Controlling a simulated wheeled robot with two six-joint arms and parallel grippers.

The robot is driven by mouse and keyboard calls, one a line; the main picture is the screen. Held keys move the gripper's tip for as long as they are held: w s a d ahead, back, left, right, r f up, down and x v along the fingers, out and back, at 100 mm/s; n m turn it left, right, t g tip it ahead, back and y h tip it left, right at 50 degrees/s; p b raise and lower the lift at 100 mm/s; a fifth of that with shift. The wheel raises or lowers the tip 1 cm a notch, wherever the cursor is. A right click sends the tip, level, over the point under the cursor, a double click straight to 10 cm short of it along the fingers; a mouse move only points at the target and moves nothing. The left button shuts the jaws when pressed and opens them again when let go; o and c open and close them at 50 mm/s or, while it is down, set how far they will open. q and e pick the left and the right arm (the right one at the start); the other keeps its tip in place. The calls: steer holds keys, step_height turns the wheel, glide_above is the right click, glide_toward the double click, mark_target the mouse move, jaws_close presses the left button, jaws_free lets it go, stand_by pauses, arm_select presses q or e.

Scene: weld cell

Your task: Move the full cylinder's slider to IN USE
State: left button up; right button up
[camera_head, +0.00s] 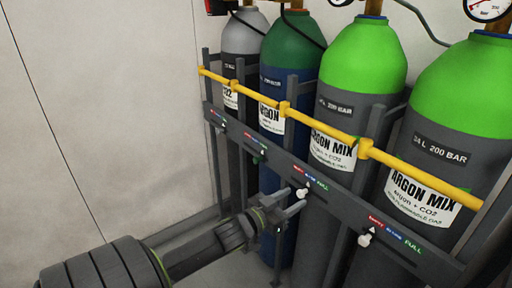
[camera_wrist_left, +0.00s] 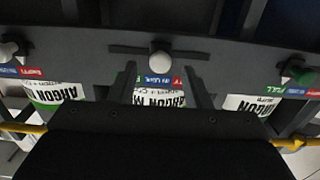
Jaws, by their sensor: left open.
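My left gripper (camera_head: 292,202) is open and empty, just in front of and below the white slider knob (camera_head: 302,191) on the rail under the left light-green ARGON MIX cylinder (camera_head: 362,62). In the left wrist view this knob (camera_wrist_left: 160,58) lies between the finger lines, apart from both fingers. Its pointer appears at the blue IN USE mark; a finger partly hides the label. Under the right ARGON MIX cylinder (camera_head: 460,85), another white knob (camera_head: 366,240) appears near EMPTY. A green knob (camera_wrist_left: 298,72) under the dark-green ARGON cylinder (camera_head: 292,45) appears near FULL.
A dark slider rail (camera_head: 340,208) and a yellow bar (camera_head: 330,130) run across the cylinders, with upright posts between them. A grey CO2 cylinder (camera_head: 245,35) stands at the far left. The pale wall (camera_head: 110,100) side is free of objects.

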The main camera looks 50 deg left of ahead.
arm_select(q)
steer(key=s+a+b, duration=0.1)
steer(key=s+b, duration=0.2)
steer(key=s, duration=1.1)
steer(key=shift+s+b, duration=0.4)
arm_select(e)
steer(key=shift+w+a+r+t+y, duration=0.15)
steer(key=shift+w+r+t, duration=0.1)
steer(key=shift+r, duration=0.3)
steer(key=shift+w+a+r+t+y, duration=0.1)
steer(key=shift+w+a+r+t, duration=0.15)
steer(key=shift+r, duration=0.35)
steer(key=shift+w+a+r+t+y, duration=0.1)
steer(key=shift+w+r+t, duration=0.2)
steer(key=shift+r, duration=0.25)
arm_select(q)
steer(key=shift+a, duration=0.15)
arm_select(e)
steer(key=shift+s+f, duration=0.1)
